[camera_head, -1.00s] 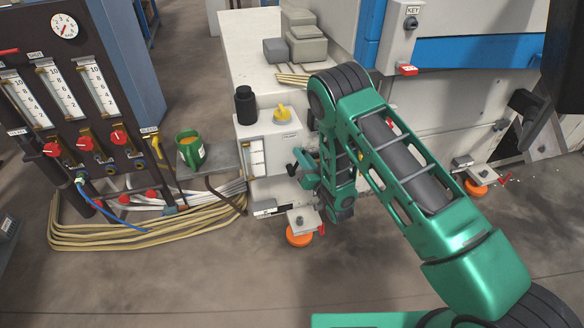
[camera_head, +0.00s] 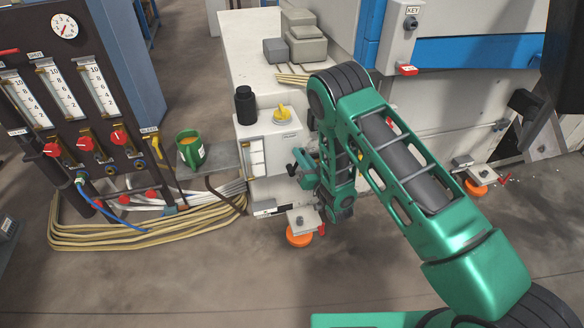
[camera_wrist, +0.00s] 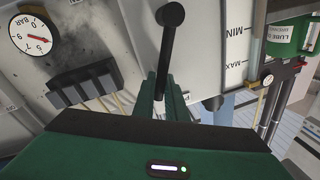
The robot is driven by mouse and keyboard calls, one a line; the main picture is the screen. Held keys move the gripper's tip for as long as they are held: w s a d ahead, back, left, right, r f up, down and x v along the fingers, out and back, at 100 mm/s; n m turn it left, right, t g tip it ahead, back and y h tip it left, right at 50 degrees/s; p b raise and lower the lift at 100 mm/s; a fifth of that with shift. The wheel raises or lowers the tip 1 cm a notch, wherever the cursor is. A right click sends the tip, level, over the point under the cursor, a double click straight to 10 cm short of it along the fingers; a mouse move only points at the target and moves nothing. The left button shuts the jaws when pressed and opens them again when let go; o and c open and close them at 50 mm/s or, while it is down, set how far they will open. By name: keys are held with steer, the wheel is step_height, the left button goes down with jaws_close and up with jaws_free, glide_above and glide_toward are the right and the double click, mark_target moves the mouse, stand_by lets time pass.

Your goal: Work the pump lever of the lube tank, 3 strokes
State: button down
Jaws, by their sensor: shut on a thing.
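The lube tank (camera_head: 268,142) is a white box with a yellow cap (camera_head: 283,113) on top and a sight scale on its front. In the wrist view its MIN and MAX scale (camera_wrist: 236,35) appears upside down. The pump lever (camera_wrist: 168,55) is a black rod with a round knob, seen in the wrist view. My gripper (camera_wrist: 165,97) has its green fingers closed on either side of the rod, below the knob in the picture. In the head view my gripper (camera_head: 302,168) is at the tank's right front, partly hidden by my arm.
A green can (camera_head: 190,148) stands on a small shelf left of the tank. A black bottle (camera_head: 244,106) stands at the tank's top left. Coiled hoses (camera_head: 140,235) lie on the floor by the gauge panel (camera_head: 80,110). An orange foot (camera_head: 300,236) is below my gripper.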

steer(key=shift+w+d+f+m, duration=0.1)
steer(key=shift+d+f+m, duration=0.25)
steer(key=shift+d+m, duration=0.35)
steer(key=shift+a, duration=0.1)
steer(key=m, duration=0.1)
steer(key=d+f+m, duration=0.1)
steer(key=m, duration=0.1)
steer(key=d+f+m+t, duration=0.1)
steer(key=shift+w+d+m+h, duration=0.15)
steer(key=shift+w+m+h, duration=0.15)
steer(key=shift+w+m, duration=0.1)
steer(key=shift+s+a+r+n+g, duration=0.15)
steer(key=shift+a+r+n, duration=0.3)
steer(key=shift+n, duration=0.5)
steer(key=shift+s+a+r+n+g, duration=0.2)
steer(key=shift+a+r+n, duration=0.3)
steer(key=shift+n, duration=0.5)
steer(key=shift+s+a+r+n+g, duration=0.15)
steer(key=shift+a+r+n, duration=0.15)
steer(key=shift+a+n, duration=0.5)
steer(key=shift+d+n, duration=0.15)
steer(key=shift+n, duration=0.1)
